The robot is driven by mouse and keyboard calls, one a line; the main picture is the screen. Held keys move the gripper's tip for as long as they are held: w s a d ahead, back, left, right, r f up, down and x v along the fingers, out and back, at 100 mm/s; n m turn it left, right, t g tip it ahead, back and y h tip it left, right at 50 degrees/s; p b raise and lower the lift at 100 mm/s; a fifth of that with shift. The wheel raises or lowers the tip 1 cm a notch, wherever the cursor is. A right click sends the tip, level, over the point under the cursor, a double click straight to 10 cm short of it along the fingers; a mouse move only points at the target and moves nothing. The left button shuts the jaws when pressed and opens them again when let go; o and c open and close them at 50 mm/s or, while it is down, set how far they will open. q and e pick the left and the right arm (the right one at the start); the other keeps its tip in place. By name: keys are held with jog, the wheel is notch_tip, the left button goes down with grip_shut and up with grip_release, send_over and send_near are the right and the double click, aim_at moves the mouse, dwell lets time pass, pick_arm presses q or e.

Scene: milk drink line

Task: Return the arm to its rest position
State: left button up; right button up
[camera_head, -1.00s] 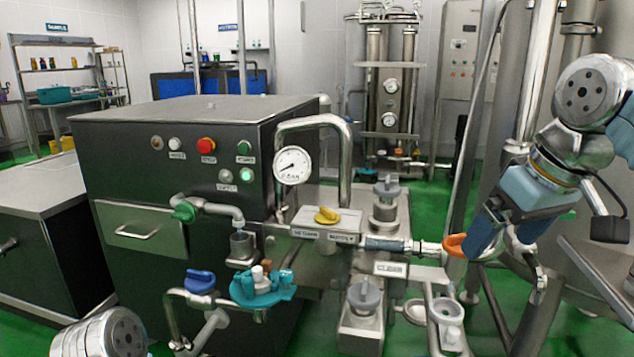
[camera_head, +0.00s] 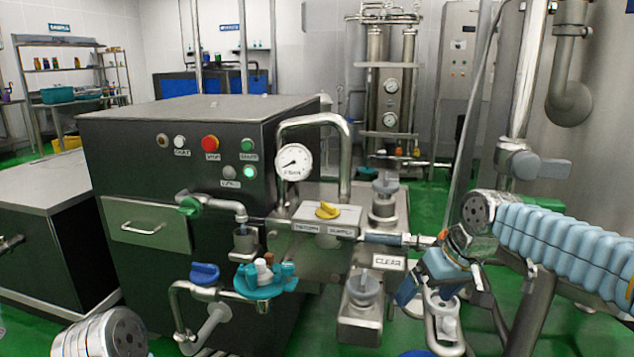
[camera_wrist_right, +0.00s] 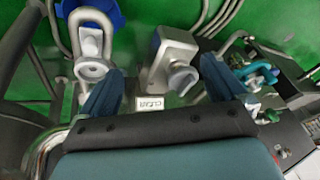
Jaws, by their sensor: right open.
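My right arm comes in from the right edge of the head view, bent low, with its ribbed light-blue sleeve toward the camera. My right gripper (camera_head: 438,295) points down beside the pipework, right of the CLEAR label. In the wrist view the right gripper (camera_wrist_right: 163,72) has its two blue fingers wide apart with nothing gripped between them. A grey valve block (camera_wrist_right: 172,62) shows beyond the gap. A metal link of my left arm (camera_head: 102,335) shows at the bottom left; the left gripper is out of view.
The dark machine (camera_head: 150,150) with a gauge (camera_head: 294,162) stands left of centre. A yellow knob (camera_head: 327,210), a CLEAR label (camera_head: 388,262) and a teal valve cluster (camera_head: 262,278) are on the pipework. A grey-handled pipe valve (camera_head: 535,165) stands behind my right arm.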

jog(key=s+a+f+m+g+y, duration=0.1)
jog(key=a+f, duration=0.3)
jog(key=f, duration=1)
jog(key=s+a+f+m+y, duration=0.15)
jog(key=a+f, duration=0.25)
jog(key=f, duration=1)
jog(key=s+a+f+m+g+h, duration=0.1)
jog(key=s+a+f+m, duration=0.1)
jog(key=s+f, duration=1.5)
jog(key=shift+s+g, duration=0.3)
jog(key=shift+s, duration=0.6)
jog(key=shift+a, duration=0.1)
